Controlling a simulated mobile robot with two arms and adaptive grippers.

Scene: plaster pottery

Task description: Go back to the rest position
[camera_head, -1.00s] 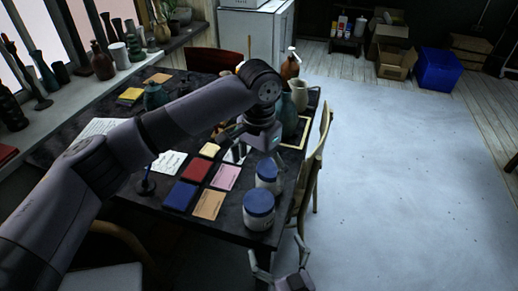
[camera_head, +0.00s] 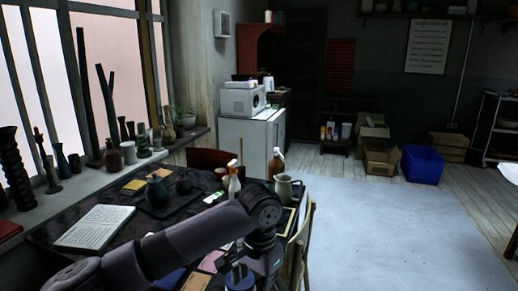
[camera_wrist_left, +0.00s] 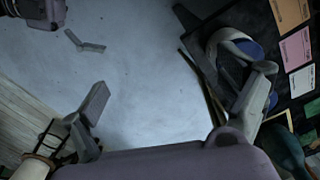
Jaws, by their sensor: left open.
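Vases line the windowsill. The pale floor (camera_head: 400,235) to the right is clear.

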